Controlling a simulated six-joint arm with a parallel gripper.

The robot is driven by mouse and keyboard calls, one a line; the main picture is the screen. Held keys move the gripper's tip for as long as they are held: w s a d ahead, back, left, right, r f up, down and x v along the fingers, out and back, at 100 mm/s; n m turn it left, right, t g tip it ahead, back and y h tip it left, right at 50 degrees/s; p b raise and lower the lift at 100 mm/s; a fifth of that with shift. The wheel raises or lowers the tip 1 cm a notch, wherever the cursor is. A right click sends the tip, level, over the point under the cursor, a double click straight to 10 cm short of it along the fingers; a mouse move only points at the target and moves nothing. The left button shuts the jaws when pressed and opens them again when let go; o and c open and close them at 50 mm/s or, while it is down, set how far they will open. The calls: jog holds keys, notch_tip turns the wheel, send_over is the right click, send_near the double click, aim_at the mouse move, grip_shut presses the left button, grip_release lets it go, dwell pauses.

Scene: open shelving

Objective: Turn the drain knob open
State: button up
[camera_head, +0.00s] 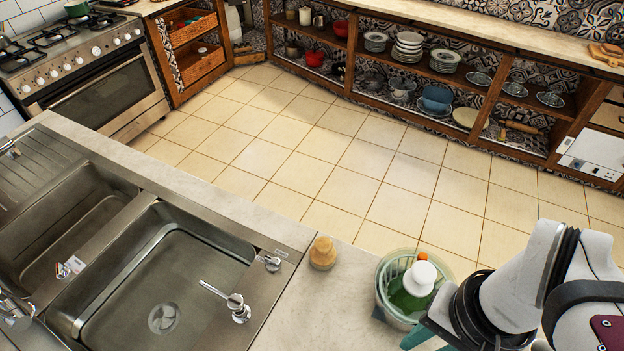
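A small metal knob (271,263), which looks like the drain knob, sits on the steel rim at the right corner of the near sink basin (205,228). A small pale label lies beside it. Whether the knob is turned open or closed cannot be told. A round drain (163,318) shows in the basin floor. My white and black arm enters at the lower right, well right of the knob.
A metal tap with a long spout (232,302) stands on the near sink rim. A wooden-topped brush (322,253) stands on the counter right of the knob. A tub holding a green bottle (413,287) stands farther right. Open shelving (365,60) lines the far wall.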

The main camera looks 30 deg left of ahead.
jog(key=shift+o, duration=0.6)
jog(key=w+a+r+n, duration=0.1)
jog(key=w+a+n, duration=0.4)
jog(key=w, duration=0.1)
jog(key=shift+w+a+h, duration=0.2)
jog(key=shift+a+h, duration=0.1)
jog(key=shift+a, duration=0.05)
jog(key=n+h, duration=0.1)
jog(key=n, duration=1.4)
send_over(272, 259)
notch_tip(272, 259, down, 9)
notch_tip(272, 259, down, 14)
grip_shut()
